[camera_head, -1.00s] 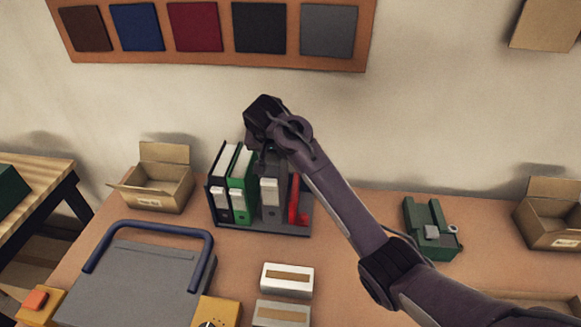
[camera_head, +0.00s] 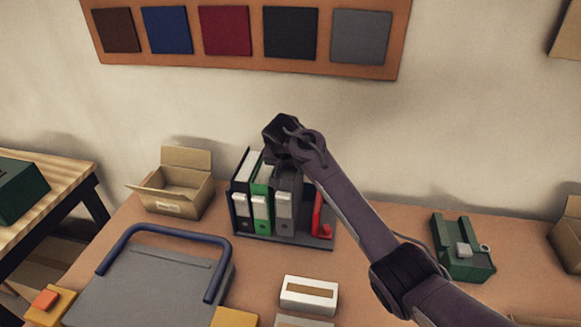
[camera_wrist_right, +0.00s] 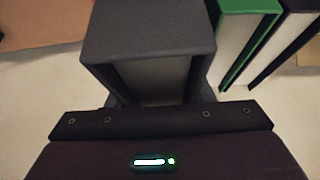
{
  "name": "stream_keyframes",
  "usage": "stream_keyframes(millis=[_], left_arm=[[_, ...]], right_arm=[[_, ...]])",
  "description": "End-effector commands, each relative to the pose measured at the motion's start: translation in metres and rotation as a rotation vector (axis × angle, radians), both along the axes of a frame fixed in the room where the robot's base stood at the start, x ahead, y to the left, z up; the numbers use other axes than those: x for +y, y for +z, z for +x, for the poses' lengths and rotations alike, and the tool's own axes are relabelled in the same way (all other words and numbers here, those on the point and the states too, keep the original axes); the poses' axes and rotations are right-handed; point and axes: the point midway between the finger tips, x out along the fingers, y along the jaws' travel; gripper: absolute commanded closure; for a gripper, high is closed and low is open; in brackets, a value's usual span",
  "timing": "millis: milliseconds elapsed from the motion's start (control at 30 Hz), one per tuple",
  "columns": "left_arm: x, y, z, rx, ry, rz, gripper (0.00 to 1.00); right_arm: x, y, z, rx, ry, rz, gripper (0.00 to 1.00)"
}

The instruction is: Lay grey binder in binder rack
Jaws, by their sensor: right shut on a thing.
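The grey binder (camera_head: 284,213) stands upright in the binder rack (camera_head: 318,243), close beside the green binder (camera_head: 262,208). Its spine with a pale label faces me. My right gripper (camera_head: 287,163) is over the binder's top and shut on it. In the right wrist view the grey binder (camera_wrist_right: 150,35) fills the space in front of the gripper, and the fingertips are mostly hidden. Whether the binder's bottom touches the rack floor is hard to tell. My left gripper is not in view.
A black binder (camera_head: 241,212) stands left of the green one. A red upright part (camera_head: 317,214) is at the rack's right end. An open carton (camera_head: 175,190), a grey machine with a blue handle (camera_head: 160,275) and a green device (camera_head: 462,250) are around the rack.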

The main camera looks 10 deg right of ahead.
Motion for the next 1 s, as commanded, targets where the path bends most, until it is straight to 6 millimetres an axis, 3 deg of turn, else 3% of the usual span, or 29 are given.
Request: stream_keyframes(millis=[333,1000], left_arm=[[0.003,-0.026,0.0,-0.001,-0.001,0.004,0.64],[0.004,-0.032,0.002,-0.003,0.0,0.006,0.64]], right_arm=[[0.0,-0.026,0.0,-0.003,-0.001,0.001,1.0],[0.0,-0.055,0.001,-0.002,0.0,0.0,1.0]])
